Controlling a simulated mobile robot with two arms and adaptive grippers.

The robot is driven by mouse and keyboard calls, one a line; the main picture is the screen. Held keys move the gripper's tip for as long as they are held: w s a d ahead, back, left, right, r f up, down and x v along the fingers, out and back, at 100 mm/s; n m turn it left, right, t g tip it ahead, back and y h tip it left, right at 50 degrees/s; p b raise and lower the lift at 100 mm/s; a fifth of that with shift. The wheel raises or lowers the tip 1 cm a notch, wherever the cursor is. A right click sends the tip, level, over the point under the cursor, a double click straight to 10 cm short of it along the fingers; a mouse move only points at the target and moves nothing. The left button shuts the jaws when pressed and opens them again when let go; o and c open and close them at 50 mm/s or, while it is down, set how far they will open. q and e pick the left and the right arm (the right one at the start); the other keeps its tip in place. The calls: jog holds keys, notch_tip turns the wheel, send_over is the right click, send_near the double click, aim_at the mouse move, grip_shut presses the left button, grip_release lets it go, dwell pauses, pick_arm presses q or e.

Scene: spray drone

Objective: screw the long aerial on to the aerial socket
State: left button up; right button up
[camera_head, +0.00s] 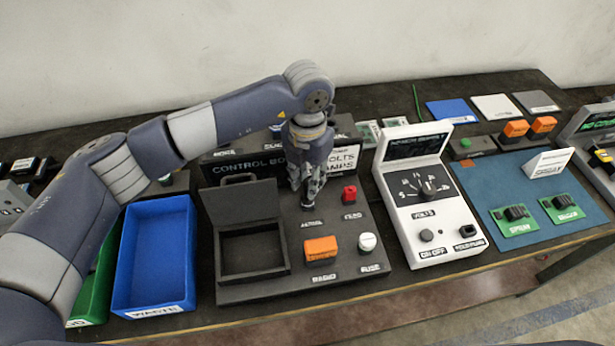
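My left gripper (307,192) points straight down over the control box (350,280), just above the label that looks like AERIAL. A small dark stub shows at its fingertips; I cannot tell whether it is the aerial socket or a held part. The fingers look close together, but whether they grip anything is unclear. The socket is mostly hidden by the fingers. A thin green rod (416,102) stands at the back of the table, perhaps an aerial; I cannot tell if it is the long one. My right gripper is not in view.
The control box also carries an orange radio block (321,248), a white fuse cap (367,242), a red part (349,194) and an open tray (252,250). A blue waste bin (154,255) stands left. A white meter (428,195) and blue mat (525,190) lie right.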

pick_arm(q)
grip_shut()
jog(key=shift+f+m+b, duration=0.15)
jog(key=shift+m+b, duration=0.45)
jog(key=shift+b, duration=0.1)
jog(key=shift+o, duration=0.4)
grip_release()
jog(key=shift+m, duration=0.3)
jog(key=o, duration=0.5)
jog(key=shift+o, duration=0.2)
